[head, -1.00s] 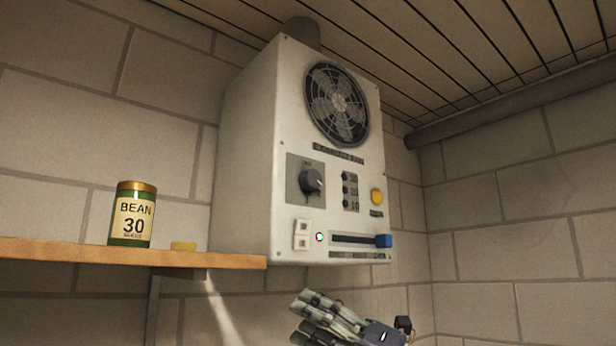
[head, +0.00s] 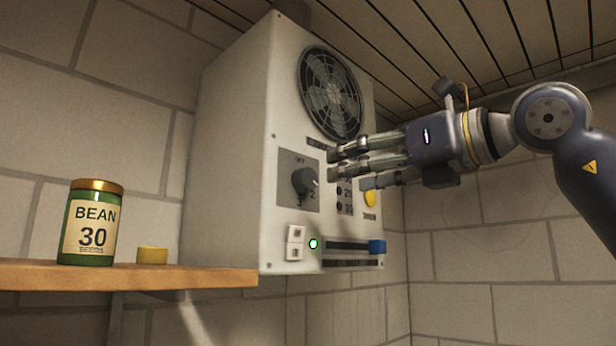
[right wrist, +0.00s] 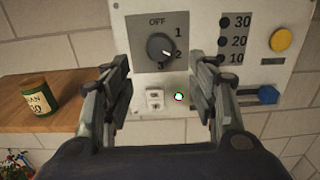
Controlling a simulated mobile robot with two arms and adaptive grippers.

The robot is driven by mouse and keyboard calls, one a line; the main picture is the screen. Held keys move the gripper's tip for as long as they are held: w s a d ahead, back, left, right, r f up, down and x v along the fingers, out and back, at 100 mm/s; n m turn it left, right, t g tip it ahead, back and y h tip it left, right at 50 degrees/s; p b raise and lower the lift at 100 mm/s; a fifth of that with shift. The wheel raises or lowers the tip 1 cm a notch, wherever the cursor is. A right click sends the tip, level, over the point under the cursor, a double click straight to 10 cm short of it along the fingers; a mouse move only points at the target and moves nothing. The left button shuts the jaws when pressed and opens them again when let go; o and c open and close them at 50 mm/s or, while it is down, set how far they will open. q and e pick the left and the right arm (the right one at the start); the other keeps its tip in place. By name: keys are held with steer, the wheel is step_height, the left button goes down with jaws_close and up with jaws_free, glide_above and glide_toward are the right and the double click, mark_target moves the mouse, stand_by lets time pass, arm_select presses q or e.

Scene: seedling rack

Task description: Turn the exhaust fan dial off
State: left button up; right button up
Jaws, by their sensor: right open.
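The exhaust fan dial (head: 304,181) is a dark round knob on a grey plate on the front of a white wall box (head: 225,150). In the right wrist view the dial (right wrist: 159,47) has OFF above it and 1 and 2 to its right; its white mark points toward 2. My right gripper (head: 346,167) is open and empty, just right of and in front of the dial, apart from it. In the right wrist view its fingers (right wrist: 160,88) stand either side below the dial. My left gripper is not in view.
The box also carries a fan grille (head: 330,92), a yellow button (head: 370,198), a white switch (head: 295,242), a green light (head: 313,244) and a blue slider (head: 377,246). A wooden shelf (head: 130,276) at left holds a bean can (head: 90,222) and a yellow lid (head: 152,255).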

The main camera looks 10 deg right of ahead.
mark_target(311, 180)
steer(key=p+x, duration=0.2)
steer(key=x, duration=0.2)
steer(key=p+x, duration=0.2)
steer(key=x, duration=0.2)
steer(key=shift+s+r, duration=0.1)
steer(key=shift+r, duration=0.15)
steer(key=shift+w+a+f, duration=0.15)
steer(key=shift+w+a, duration=0.15)
steer(key=shift+w, duration=0.15)
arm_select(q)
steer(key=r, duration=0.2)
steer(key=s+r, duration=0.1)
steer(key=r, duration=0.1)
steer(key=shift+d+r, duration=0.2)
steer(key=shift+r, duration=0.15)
arm_select(e)
steer(key=shift+s+d, duration=0.15)
steer(key=shift+c, duration=0.3)
steer(key=c, duration=1)
